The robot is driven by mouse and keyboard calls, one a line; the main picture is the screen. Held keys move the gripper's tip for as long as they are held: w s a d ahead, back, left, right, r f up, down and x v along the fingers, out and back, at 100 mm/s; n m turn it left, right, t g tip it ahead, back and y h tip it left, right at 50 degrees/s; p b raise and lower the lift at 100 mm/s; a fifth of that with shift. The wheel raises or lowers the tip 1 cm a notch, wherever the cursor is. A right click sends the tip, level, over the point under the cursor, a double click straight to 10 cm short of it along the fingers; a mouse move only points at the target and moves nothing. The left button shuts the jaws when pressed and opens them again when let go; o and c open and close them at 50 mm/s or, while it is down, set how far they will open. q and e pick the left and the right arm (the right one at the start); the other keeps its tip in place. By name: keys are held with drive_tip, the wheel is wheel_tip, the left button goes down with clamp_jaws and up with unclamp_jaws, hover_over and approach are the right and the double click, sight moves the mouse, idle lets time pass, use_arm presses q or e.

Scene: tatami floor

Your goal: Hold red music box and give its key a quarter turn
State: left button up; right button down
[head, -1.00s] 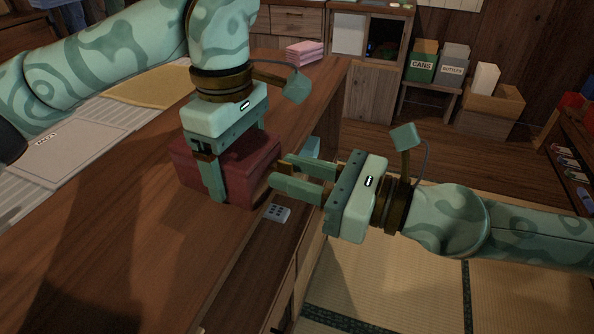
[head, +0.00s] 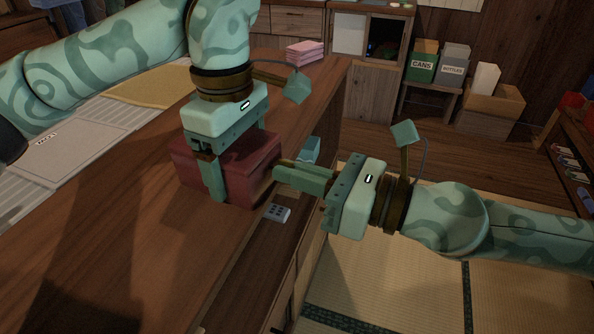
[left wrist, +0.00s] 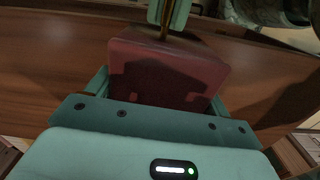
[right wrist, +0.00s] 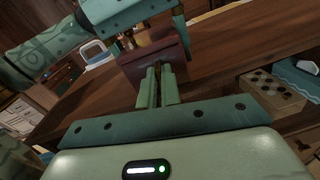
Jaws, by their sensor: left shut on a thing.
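The red music box (head: 250,172) sits on the wooden counter near its right edge. My left gripper (head: 234,162) comes down over it from above and is shut on it, one finger on the near side and the far finger largely hidden. The box fills the space between the fingers in the left wrist view (left wrist: 165,75). My right gripper (head: 277,174) reaches level from the right, its fingertips at the box's right side. In the right wrist view the fingers (right wrist: 160,72) are close together with a narrow gap. The key is hidden or too small to make out at the fingertips.
The brown counter (head: 130,240) is clear in front of the box. A small grey buttoned thing (head: 277,213) is below my right fingers. A light blue object (head: 311,148) is behind them. Pink cloths (head: 305,51) lie at the far end. Tatami floor (head: 390,290) is to the right.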

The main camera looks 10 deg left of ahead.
drive_tip(key=m, duration=0.4)
drive_tip(key=shift+w+d, duration=0.1)
drive_tip(key=shift+w, duration=0.05)
drive_tip(key=m, duration=0.4)
drive_tip(key=shift+w+f, duration=0.1)
drive_tip(key=m, duration=0.4)
drive_tip(key=shift+w+m, duration=0.1)
drive_tip(key=shift+m, duration=0.2)
use_arm(q)
drive_tip(key=shift+s, duration=0.1)
use_arm(e)
drive_tip(key=shift+d+f+m, duration=0.1)
drive_tip(key=shift+f+m, duration=0.1)
drive_tip(key=shift+m, duration=1.7)
drive_tip(key=c, duration=1.6)
unclamp_jaws()
drive_tip(key=shift+r, duration=0.1)
